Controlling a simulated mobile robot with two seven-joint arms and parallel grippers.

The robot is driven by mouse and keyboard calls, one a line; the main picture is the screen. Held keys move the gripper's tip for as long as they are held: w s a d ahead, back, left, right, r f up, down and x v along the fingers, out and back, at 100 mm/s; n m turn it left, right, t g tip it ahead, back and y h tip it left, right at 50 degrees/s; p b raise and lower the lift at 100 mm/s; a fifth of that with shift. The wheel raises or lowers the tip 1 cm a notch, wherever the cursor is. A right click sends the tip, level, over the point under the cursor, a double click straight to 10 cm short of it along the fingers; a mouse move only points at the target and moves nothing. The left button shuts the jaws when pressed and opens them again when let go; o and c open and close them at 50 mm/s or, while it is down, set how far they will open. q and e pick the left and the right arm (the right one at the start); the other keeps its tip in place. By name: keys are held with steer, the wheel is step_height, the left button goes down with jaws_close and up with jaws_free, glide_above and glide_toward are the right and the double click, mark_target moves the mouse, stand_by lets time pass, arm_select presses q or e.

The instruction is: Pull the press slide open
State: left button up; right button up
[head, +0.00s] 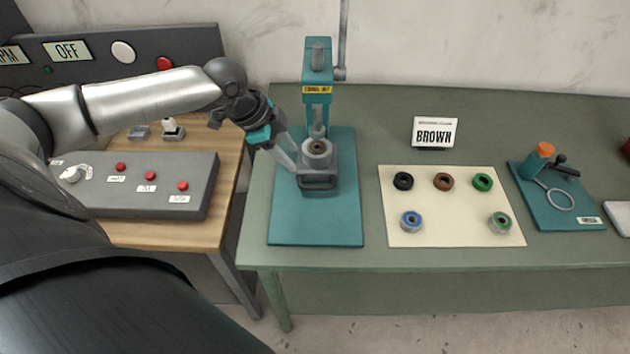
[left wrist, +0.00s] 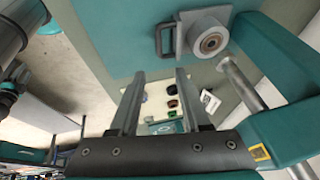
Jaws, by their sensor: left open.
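The teal press (head: 317,75) stands on its teal base plate (head: 315,230) at the table's left end. Its grey slide, with a round holder (head: 318,153) on top, sits under the press ram. A dark bar handle (head: 318,183) is on the slide's front; it also shows in the left wrist view (left wrist: 160,40). My left gripper (head: 292,163) is beside the slide's left side, pointing down toward it. In the left wrist view my left gripper (left wrist: 160,73) is open and empty. The handle appears beyond the fingertips; contact is unclear. My right gripper is not in view.
Right of the press, a cream mat (head: 450,230) holds several coloured rings. A BROWN sign (head: 435,132) stands behind it, and a teal tool board (head: 575,212) lies farther right. A button panel (head: 135,185) is at left. The table between press and mat is clear.

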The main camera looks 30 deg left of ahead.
mark_target(318, 186)
arm_select(q)
steer(key=b+x, duration=0.1)
steer(key=x, duration=1.3)
steer(key=shift+d, duration=0.1)
steer(key=shift+s, duration=0.1)
jaws_close()
stand_by(0.9)
